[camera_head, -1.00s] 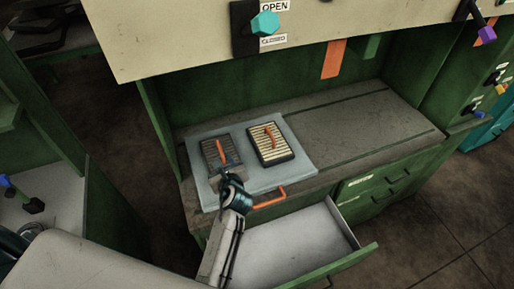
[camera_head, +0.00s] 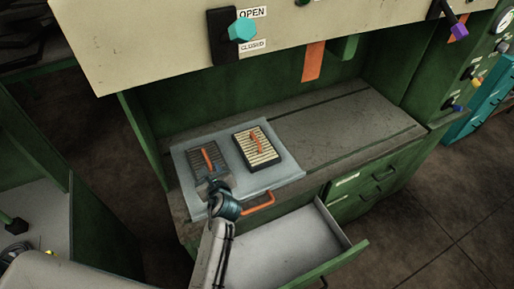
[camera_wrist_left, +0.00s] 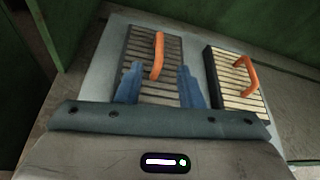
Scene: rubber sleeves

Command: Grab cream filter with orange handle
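The cream filter (camera_head: 257,147) has a dark frame, cream slats and an orange handle. It lies on the right part of a grey tray (camera_head: 287,171); it also shows at the right of the left wrist view (camera_wrist_left: 238,82). A dark grey filter (camera_head: 207,160) with an orange handle lies beside it on the left; in the left wrist view (camera_wrist_left: 150,65) it is straight ahead of the fingers. My left gripper (camera_head: 212,184) is at the near edge of the grey filter. Its blue fingers (camera_wrist_left: 158,88) are apart with nothing between them. My right gripper is not seen.
The tray sits on a worn bench (camera_head: 345,125) inside a green cabinet, with free bench to its right. An open, empty drawer (camera_head: 285,250) juts out below. An orange tray handle (camera_head: 258,204) sticks out at the front. A cream panel (camera_head: 150,40) overhangs the bench.

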